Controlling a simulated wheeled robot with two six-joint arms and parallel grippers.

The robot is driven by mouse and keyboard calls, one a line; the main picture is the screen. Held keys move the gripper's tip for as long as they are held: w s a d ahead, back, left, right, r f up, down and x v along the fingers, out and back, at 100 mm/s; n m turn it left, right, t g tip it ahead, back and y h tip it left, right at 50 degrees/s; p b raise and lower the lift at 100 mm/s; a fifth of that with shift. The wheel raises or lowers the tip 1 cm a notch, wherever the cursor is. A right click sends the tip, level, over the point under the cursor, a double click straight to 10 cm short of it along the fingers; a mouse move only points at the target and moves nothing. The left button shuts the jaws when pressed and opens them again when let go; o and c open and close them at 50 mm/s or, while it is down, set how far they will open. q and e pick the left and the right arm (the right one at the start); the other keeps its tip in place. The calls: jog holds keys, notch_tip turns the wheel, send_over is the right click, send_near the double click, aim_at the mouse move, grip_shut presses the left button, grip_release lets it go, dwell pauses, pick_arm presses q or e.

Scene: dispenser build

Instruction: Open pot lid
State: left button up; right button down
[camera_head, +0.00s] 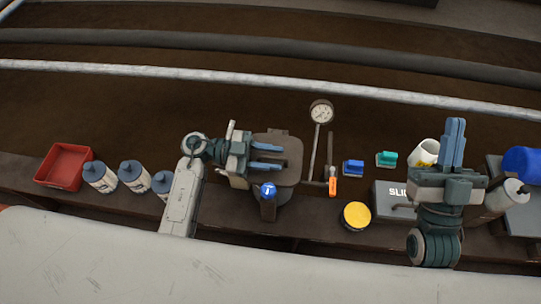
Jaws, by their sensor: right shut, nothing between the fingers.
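A dark brown pot-like body with a flat, closed-looking top (289,173) stands in the middle of the bench. A blue ball knob (268,189) sits on a dark stem at its front edge. My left gripper (283,156) comes in from the left with its two blue fingers apart, over the left part of the top and behind the knob. I see nothing between the fingers, and I cannot tell whether they touch the top. My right gripper (454,128) is at the right with its blue fingers together and empty, well away from the pot.
A red tray (63,165) and several blue-capped bottles stand at the left. A dial gauge (321,112), orange-handled lever (333,186), blue block (353,168), green block (387,159) and yellow round lid (356,214) lie right of the pot. A white cup (424,152) stands near my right gripper.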

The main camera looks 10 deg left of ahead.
pick_arm(q)
grip_shut()
